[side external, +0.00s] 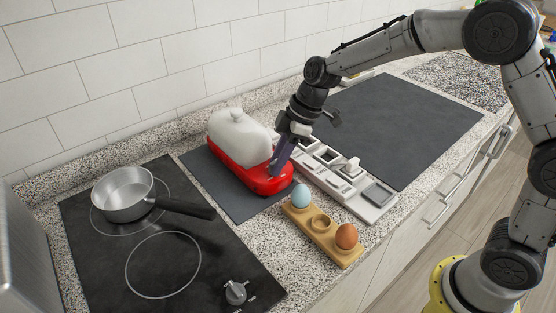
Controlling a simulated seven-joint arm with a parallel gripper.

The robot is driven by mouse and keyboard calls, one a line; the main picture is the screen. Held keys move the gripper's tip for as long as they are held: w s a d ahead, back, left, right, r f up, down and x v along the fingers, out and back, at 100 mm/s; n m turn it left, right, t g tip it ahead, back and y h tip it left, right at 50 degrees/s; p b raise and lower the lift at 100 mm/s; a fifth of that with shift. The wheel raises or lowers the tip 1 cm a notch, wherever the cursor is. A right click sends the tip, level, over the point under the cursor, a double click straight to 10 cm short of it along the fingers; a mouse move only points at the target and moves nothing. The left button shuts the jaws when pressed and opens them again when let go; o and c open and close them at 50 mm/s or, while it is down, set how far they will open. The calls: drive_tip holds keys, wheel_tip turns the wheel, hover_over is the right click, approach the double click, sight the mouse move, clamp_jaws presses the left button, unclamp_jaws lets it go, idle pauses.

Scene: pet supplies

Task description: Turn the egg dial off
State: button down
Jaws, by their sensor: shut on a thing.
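A red egg cooker (231,163) with a white domed lid (238,136) stands on a dark mat. My gripper (275,170) points down at the right front end of the red base, with its fingertips touching that end. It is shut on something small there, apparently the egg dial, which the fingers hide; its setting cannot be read. A blue egg (300,195) and a brown egg (346,236) stand in a wooden egg holder (323,243), with an empty cup between them.
A black hob (200,232) with a metal saucepan (124,193) and its own grey knob (235,292) lies at the left. A light grey rack of compartments (347,191) stands right of the cooker. A bare dark mat (409,121) lies behind it.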

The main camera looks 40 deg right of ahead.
drive_tip(key=n, duration=0.2)
drive_tip(key=n+g, duration=0.1)
drive_tip(key=n, duration=0.1)
drive_tip(key=n+g, duration=0.1)
drive_tip(key=shift+w+d+n+y, duration=0.1)
drive_tip(key=shift+w+n+y, duration=0.2)
drive_tip(key=shift+n, duration=0.1)
drive_tip(key=n+g, duration=0.1)
drive_tip(key=n, duration=0.1)
drive_tip(key=n+g, duration=0.1)
drive_tip(key=n, duration=0.1)
drive_tip(key=shift+w+n, duration=0.2)
drive_tip(key=shift+n, duration=0.4)
drive_tip(key=c, duration=0.9)
unclamp_jaws()
drive_tip(key=v, duration=1.4)
drive_tip(key=shift+a, duration=0.35)
drive_tip(key=shift+o, duration=0.2)
